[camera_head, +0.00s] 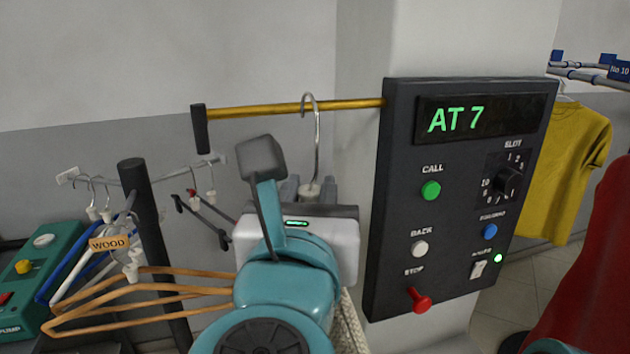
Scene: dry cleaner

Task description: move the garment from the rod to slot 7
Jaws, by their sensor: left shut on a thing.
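A brass rod (250,110) sticks out to the left from the dark control panel. A metal hanger hook (316,140) hangs over it. My left gripper (310,188) is below the rod, shut on the white neck under this hook. The garment is mostly hidden behind my left arm; a pale, textured strip (348,325) shows below the gripper and is probably part of it. The panel display (486,118) reads "AT 7". Part of the rail (592,76) with slot tags is at the far right; the tag in view reads "No 10" and no 7 tag shows. My right gripper is not in view.
The control panel (385,200) stands close to the right of my left gripper. A yellow shirt (568,165) hangs under the rail. At left, wooden hangers (150,290), a "WOOD" tag (109,243) and a dark post (145,215) crowd the space. A red shape (595,280) fills the lower right.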

